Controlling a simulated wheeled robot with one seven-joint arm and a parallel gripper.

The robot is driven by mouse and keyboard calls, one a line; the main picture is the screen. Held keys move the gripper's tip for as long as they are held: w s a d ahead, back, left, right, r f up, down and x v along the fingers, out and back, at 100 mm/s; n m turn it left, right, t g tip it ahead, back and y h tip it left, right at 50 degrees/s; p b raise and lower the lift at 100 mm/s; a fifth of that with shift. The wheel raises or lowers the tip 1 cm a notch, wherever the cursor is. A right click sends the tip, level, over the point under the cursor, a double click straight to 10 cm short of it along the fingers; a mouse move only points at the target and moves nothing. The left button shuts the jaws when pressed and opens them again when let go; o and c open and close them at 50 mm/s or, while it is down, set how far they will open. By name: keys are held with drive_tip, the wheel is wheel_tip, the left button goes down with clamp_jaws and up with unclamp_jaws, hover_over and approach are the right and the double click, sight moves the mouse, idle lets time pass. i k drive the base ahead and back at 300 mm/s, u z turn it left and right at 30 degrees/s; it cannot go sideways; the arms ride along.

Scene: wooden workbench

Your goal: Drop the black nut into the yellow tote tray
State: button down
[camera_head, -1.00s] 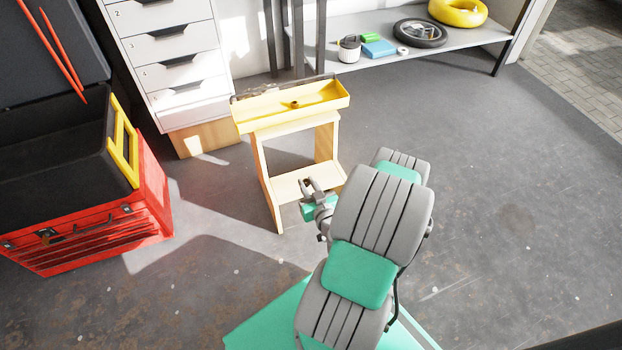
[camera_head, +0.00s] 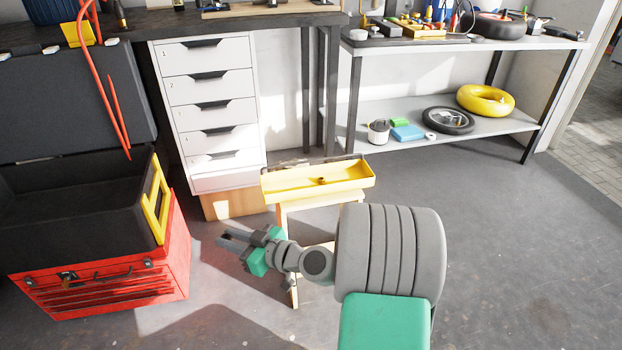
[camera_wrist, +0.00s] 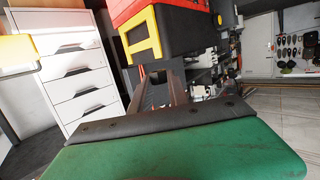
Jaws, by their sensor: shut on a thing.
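The yellow tote tray (camera_head: 345,184) rests on a small wooden stand in the head view. A small brown ring-like piece (camera_head: 322,181) lies inside it. My gripper (camera_head: 228,238) is left of and lower in the picture than the tray, apart from it, with its fingers pointing left. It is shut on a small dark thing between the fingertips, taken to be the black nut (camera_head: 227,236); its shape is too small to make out. In the wrist view the fingers (camera_wrist: 160,90) point toward the red toolbox, and a yellow edge, likely the tray's, shows at far left.
The open red toolbox (camera_head: 110,275) with a yellow handle stands at left. A white drawer unit (camera_head: 207,110) is behind my gripper. The wooden stand (camera_head: 290,230) is partly hidden by my arm. A grey shelf (camera_head: 385,145) stands at back right; floor at right is clear.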

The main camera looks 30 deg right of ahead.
sight(319, 179)
drive_tip(key=u, duration=0.3)
drive_tip(key=k, duration=0.4)
drive_tip(key=u, duration=0.7)
drive_tip(key=i, duration=0.95)
drive_tip(key=z, duration=1.05)
drive_tip(key=i, duration=0.75)
drive_tip(key=z, duration=0.65)
